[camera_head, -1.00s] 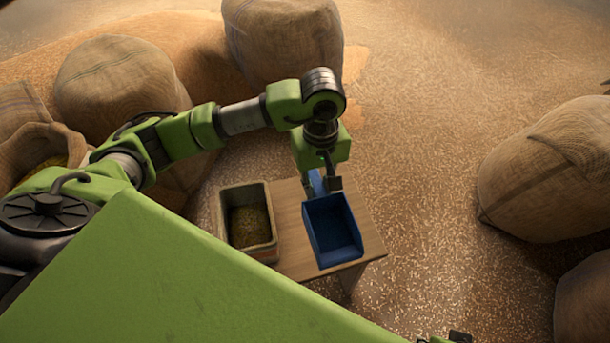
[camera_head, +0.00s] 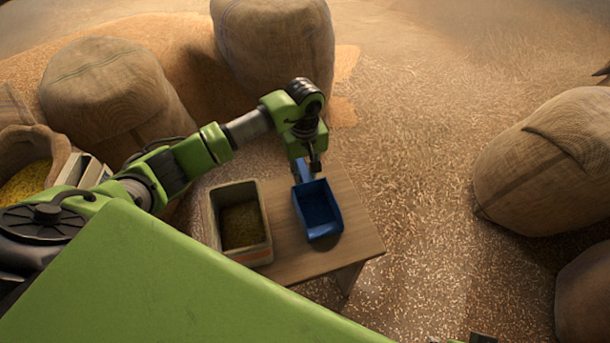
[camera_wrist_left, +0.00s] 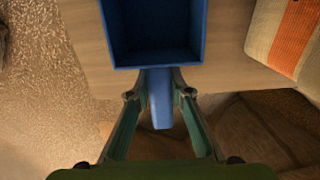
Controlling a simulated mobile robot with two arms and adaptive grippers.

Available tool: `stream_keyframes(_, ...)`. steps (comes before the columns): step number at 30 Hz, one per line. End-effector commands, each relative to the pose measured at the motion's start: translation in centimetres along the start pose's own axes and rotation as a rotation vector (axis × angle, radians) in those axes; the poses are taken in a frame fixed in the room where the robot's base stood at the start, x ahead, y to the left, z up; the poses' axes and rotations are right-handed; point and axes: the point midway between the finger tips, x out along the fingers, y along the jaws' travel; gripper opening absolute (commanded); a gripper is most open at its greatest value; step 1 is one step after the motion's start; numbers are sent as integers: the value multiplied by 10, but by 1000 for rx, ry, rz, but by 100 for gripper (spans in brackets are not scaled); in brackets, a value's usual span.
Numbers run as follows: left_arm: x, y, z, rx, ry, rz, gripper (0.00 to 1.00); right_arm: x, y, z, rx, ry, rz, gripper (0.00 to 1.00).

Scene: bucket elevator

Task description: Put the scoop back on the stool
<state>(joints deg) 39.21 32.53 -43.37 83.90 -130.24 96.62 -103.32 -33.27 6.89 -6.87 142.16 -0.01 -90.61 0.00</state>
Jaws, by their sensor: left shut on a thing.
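The blue scoop (camera_head: 320,212) is over the wooden stool (camera_head: 350,235), with its open tray facing up. A dark shadow lies just below its front edge, so it seems close to the stool top; I cannot tell whether it touches. My left gripper (camera_head: 308,170) is shut on the scoop's handle, above the far side of the stool. In the left wrist view, the fingers (camera_wrist_left: 160,95) are on both sides of the blue handle (camera_wrist_left: 160,108), and the scoop's tray (camera_wrist_left: 152,58) extends beyond them over the wood. My right gripper is not clearly seen.
A rectangular bin of grain (camera_head: 212,215) stands on the stool's left side, beside the scoop. Its orange-striped side shows in the left wrist view (camera_wrist_left: 290,35). Stool wood is bare to the scoop's right. Large sacks (camera_head: 100,95) stand behind and at right (camera_head: 550,165).

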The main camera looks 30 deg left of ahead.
Motion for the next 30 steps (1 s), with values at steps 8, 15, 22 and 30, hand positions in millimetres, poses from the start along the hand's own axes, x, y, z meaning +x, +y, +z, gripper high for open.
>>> stream_keyframes(8, 1, 0, -1, 0, 2, 1, 0, 2, 0, 0, 0, 0, 0, 40)
stream_keyframes(15, 2, 0, 0, 0, 2, 1, 36, 3, 0, 1, 0, -1, 0, 40)
stream_keyframes(22, 1, 0, 0, 0, 2, 1, 36, 2, 0, 1, 0, -1, 0, 40)
stream_keyframes(30, -35, 1, -2, 0, 7, 3, 36, -8, 0, -3, 0, 3, 0, 40)
